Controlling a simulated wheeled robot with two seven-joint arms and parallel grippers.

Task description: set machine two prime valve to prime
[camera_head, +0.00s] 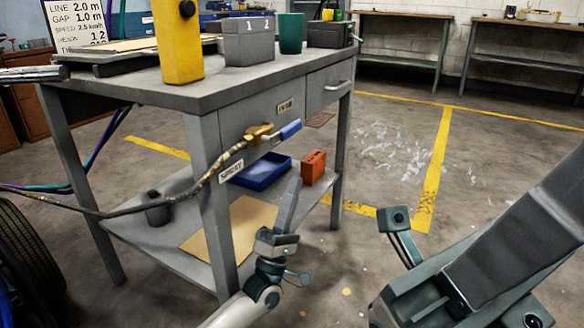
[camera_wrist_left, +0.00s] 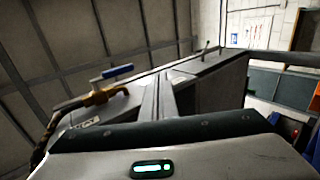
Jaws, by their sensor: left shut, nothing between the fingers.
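The prime valve is a brass body (camera_head: 258,134) with a blue lever (camera_head: 290,130), mounted on the front of the grey bench. The lever points right and slightly up. A PRIME label (camera_head: 285,106) sits above it, and a SPRAY label (camera_head: 231,171) sits below left. My left gripper (camera_head: 294,182) is shut and empty, fingers pointing up, below the lever in the picture. In the left wrist view the fingers (camera_wrist_left: 165,80) are together, with the brass valve (camera_wrist_left: 98,95) and blue lever (camera_wrist_left: 118,71) to their left, apart. My right gripper (camera_head: 520,245) is large at lower right; its fingertips are out of frame.
A hose (camera_head: 150,206) runs from the valve to the left. The bench top (camera_head: 205,92) holds a yellow device (camera_head: 178,40), grey box (camera_head: 248,42) and green cup (camera_head: 291,33). A blue tray (camera_head: 260,172) and orange box (camera_head: 313,167) rest on the lower shelf. Floor to the right is open.

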